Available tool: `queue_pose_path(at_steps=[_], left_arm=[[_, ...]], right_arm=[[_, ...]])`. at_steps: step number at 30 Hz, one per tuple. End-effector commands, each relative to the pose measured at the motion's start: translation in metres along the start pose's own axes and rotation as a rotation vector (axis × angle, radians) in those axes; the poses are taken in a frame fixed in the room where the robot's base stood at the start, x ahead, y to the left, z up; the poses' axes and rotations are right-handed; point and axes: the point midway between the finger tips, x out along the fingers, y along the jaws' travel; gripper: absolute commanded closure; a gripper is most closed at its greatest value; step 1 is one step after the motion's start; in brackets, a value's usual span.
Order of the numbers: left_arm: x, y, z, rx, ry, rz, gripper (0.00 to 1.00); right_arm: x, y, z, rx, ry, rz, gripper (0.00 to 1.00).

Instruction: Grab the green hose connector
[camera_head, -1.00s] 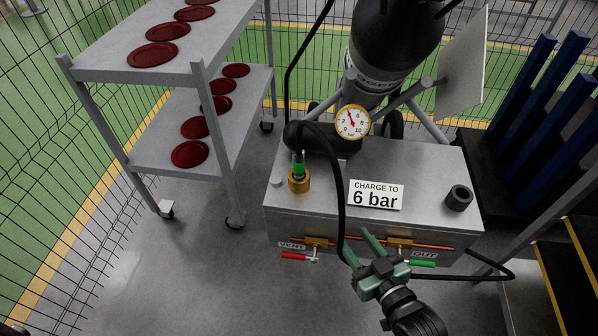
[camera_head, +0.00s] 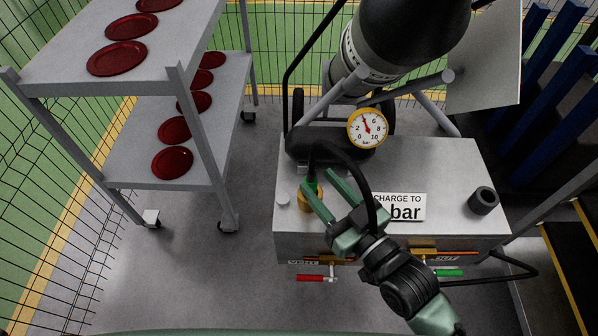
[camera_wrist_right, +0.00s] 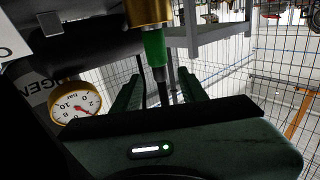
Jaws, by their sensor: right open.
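The green hose connector (camera_head: 312,187) stands upright in a brass fitting (camera_head: 311,203) on the left part of the grey box top (camera_head: 440,170). A black hose (camera_head: 362,172) runs from its top and arches to the right. My right gripper (camera_head: 316,178) is open, its two green fingers reaching up-left to the connector; they partly cover it. In the right wrist view the green connector (camera_wrist_right: 154,47) sits beyond and between the open fingers (camera_wrist_right: 160,84), with the brass fitting (camera_wrist_right: 148,12) at its far end. I see no grip on it. My left gripper is not in view.
A round gauge (camera_head: 367,128) and a black cylinder tank (camera_head: 405,45) stand behind. A sign (camera_head: 405,207) is partly covered by the hose and gripper. A red-handled valve (camera_head: 311,278) is on the box front. A shelf cart (camera_head: 150,75) with red discs stands left.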

Motion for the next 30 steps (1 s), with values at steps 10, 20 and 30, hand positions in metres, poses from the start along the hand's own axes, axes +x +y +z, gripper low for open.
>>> queue_pose_path(at_steps=[10,20,30], left_arm=[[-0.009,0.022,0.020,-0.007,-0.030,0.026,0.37],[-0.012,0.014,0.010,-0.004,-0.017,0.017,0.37],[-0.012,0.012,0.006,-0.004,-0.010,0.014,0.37]], right_arm=[[0.043,0.000,0.001,0.000,0.002,0.000,0.57],[0.074,0.000,0.005,-0.001,0.000,0.000,0.57],[0.074,0.000,0.005,0.000,0.000,0.000,1.00]])
